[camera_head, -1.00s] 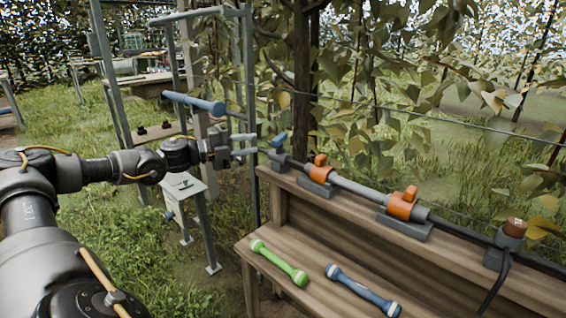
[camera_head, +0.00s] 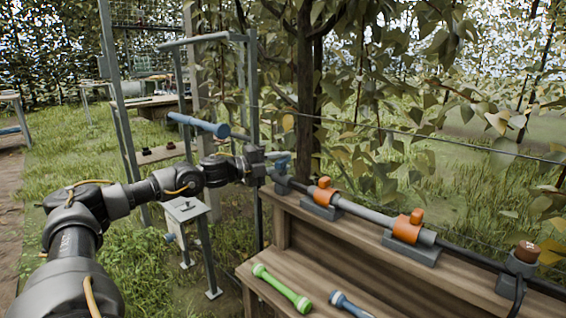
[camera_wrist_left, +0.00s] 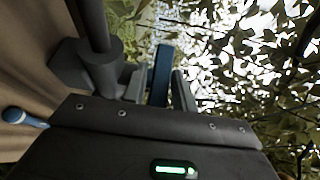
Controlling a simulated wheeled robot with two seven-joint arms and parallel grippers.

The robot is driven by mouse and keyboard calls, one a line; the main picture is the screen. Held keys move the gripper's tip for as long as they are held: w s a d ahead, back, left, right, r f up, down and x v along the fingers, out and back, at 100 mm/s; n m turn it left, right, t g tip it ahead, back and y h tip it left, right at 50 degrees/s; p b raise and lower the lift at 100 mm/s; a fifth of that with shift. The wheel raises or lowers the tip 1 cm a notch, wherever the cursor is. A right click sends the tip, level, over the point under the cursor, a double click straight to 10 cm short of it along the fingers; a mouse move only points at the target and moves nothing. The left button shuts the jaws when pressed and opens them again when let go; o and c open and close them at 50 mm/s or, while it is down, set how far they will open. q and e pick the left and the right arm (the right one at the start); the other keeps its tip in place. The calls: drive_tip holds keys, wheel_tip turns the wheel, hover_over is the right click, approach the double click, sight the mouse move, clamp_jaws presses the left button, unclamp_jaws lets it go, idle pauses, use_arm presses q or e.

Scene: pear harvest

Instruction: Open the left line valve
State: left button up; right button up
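The left line valve is the one with a blue handle (camera_head: 283,158), on a grey body (camera_head: 284,185) at the left end of the pipe on the wooden bench. My left gripper (camera_head: 271,163) is at this handle. In the left wrist view the blue handle (camera_wrist_left: 160,75) stands between the two fingers of my left gripper (camera_wrist_left: 158,92). The fingers look open around it, with a gap on the left finger's side; contact on the right finger's side I cannot tell. The lower end of the handle is hidden by the gripper body. My right gripper is not in view.
A green bar (camera_head: 282,289) and a blue bar (camera_head: 349,304) lie on the lower shelf. A metal frame (camera_head: 249,90) stands behind my arm; leaves hang above the bench.

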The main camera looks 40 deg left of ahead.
use_arm(q)
drive_tip(key=shift+w+d, duration=0.2)
drive_tip(key=shift+w, duration=0.15)
clamp_jaws()
